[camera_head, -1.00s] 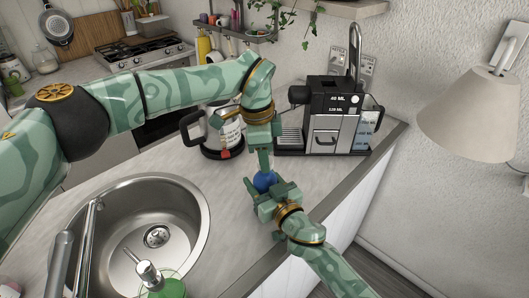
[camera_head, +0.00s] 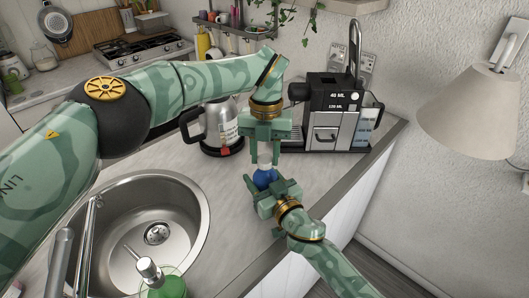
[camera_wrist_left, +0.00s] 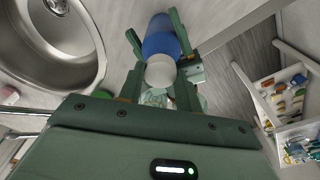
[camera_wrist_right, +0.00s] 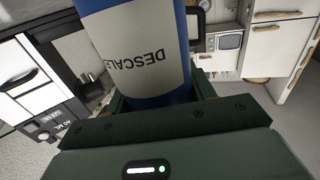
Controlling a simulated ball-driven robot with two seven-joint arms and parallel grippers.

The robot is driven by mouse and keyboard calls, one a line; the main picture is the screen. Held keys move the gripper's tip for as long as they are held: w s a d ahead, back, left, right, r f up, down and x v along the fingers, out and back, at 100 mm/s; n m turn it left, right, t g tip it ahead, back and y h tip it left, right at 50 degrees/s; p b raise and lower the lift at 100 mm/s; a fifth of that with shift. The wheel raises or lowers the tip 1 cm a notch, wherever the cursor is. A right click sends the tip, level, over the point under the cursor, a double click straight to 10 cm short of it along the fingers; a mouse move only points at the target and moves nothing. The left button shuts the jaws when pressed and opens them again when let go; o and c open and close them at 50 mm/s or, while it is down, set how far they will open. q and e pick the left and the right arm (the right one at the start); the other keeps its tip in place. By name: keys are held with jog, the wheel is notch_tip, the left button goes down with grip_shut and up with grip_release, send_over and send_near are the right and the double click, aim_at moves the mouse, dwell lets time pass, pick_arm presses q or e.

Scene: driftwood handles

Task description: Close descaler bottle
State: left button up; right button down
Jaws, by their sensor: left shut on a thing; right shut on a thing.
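My right gripper (camera_head: 268,188) is shut on the bottle's body, and the right wrist view shows the label reading "DESCALE" (camera_wrist_right: 140,60). My left gripper (camera_head: 265,155) points down from above, its two fingers on either side of the cap and shut on it. From these views I cannot tell how far the cap is screwed on.
A kettle (camera_head: 220,128) and a coffee machine (camera_head: 335,112) stand behind the bottle. A round sink (camera_head: 190,215) is to the left, with a green soap dispenser (camera_head: 165,283) by its front rim. The counter's edge (camera_head: 300,215) lies close on the right.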

pick_arm(q)
jog(key=m, duration=0.6)
jog(key=shift+m+y, duration=0.3)
jog(key=m, duration=0.3)
jog(key=shift+m+t, duration=0.3)
jog(key=shift+m, duration=0.1)
jog(key=m, duration=0.3)
jog(key=shift+m, duration=0.4)
jog(key=m, duration=0.3)
jog(key=shift+m+t+y, duration=0.3)
jog(key=shift+t, duration=0.1)
jog(key=m, duration=0.4)
jog(key=shift+t, duration=0.3)
jog(key=m, duration=0.7)
jog(key=shift+s+h, duration=0.1)
jog(key=shift+h, duration=0.3)
jog(key=m, duration=0.5)
jog(key=shift+t+h, duration=0.3)
jog(key=o, duration=1)
jog(key=shift+f, duration=0.1)
jog(key=shift+c, duration=0.2)
